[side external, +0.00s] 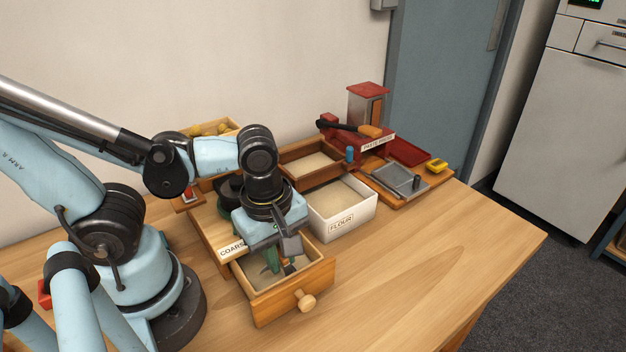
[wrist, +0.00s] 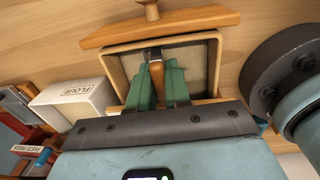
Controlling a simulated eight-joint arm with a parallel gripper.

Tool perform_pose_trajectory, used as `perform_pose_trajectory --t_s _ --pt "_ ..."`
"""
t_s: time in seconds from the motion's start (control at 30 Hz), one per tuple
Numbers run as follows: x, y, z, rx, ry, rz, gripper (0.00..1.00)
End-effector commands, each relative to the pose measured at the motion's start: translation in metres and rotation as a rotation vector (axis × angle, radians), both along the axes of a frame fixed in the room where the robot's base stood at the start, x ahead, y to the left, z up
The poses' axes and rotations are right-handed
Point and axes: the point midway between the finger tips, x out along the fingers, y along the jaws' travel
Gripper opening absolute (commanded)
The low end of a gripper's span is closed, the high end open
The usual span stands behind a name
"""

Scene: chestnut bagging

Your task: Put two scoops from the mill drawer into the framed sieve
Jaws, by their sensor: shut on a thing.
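The mill drawer (side external: 305,284) is pulled out below the mill with the COARSE label (side external: 233,250), and pale meal lies in it. My gripper (side external: 279,262) points down into the drawer. Its green fingers (wrist: 158,78) are shut on the orange handle of a scoop (wrist: 157,75). The scoop's dark metal end (wrist: 152,54) is low in the drawer; I cannot tell whether it holds meal. A wooden-framed box (side external: 326,176), seemingly the framed sieve, stands behind the flour box with a pale layer inside.
The white FLOUR box (side external: 359,221) stands right of the drawer and also shows in the wrist view (wrist: 73,93). Farther back right are a red press (side external: 367,92), a grey metal tray (side external: 392,179) and a yellow item (side external: 436,165). The table's front right is clear.

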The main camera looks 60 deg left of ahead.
Motion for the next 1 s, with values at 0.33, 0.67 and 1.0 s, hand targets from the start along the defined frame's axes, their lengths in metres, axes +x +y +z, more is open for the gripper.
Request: perform_pose_trajectory --t_s 0.33,0.67,1.0 --pt "-0.007 0.0 0.001 0.0 0.077 0.002 0.0" --pt "-0.003 0.0 0.009 0.0 0.15 0.0 0.0" --pt "-0.001 0.0 0.032 0.0 0.149 0.0 0.0"
